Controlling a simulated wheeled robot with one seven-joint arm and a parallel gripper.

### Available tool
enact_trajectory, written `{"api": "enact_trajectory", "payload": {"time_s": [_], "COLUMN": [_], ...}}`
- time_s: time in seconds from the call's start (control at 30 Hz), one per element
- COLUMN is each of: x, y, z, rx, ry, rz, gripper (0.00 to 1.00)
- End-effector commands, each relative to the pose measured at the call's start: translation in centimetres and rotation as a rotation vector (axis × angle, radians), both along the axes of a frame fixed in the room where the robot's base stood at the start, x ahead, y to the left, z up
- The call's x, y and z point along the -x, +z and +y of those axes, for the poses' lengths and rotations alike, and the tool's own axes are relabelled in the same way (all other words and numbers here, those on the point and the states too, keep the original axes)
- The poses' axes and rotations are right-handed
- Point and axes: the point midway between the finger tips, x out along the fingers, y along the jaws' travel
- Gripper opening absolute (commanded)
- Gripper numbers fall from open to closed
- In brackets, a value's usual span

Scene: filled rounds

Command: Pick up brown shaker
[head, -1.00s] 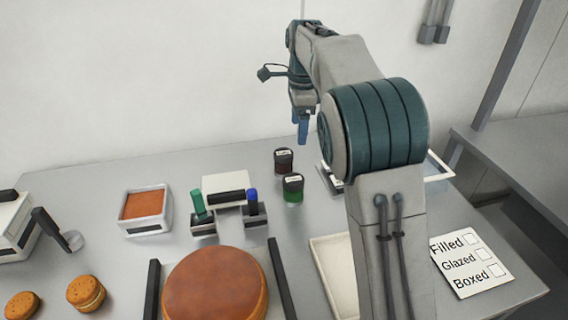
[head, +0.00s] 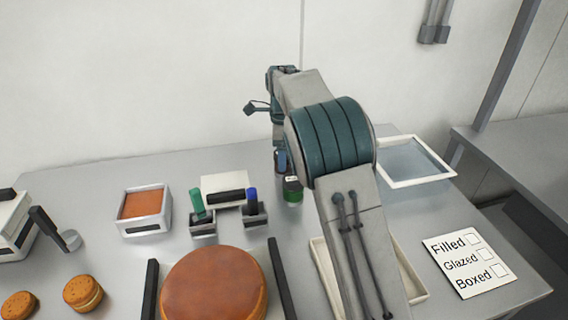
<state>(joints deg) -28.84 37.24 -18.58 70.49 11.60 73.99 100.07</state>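My gripper (head: 281,160) points down in the head view, its blue fingers low over the back of the table. It is at the spot where the brown shaker stands, behind the green shaker. The brown shaker is almost wholly hidden behind the fingers and my arm. I cannot tell whether the fingers are around it or touch it, nor whether they are open or shut.
A holder with a green-handled tool (head: 198,203) and a blue-topped tool (head: 252,200) stands left of the shakers. Further left is a container of orange filling (head: 143,208). A large brown round (head: 215,287) lies in front. A white-framed tray (head: 412,162) is at right.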

Motion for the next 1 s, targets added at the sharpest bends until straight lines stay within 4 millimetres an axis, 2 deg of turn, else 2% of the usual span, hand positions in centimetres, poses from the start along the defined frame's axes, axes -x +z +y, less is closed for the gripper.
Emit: {"api": "enact_trajectory", "payload": {"time_s": [0.1,0.23,0.53,0.57,0.73,1.0], "x": [-0.1,-0.1,-0.1,-0.1,-0.1,-0.1], "y": [-2.1,-3.7,-4.3,-4.3,-4.3,-4.2], "z": [0.3,0.3,0.3,0.3,0.3,0.3], "rx": [0.002,0.001,0.001,0.001,0.001,0.000], "ry": [0.001,0.001,0.001,0.001,0.001,0.001], "rz": [0.004,0.003,0.001,0.001,0.001,0.000], "gripper": [0.75,0.75,0.75,0.72,0.24,0.24]}}
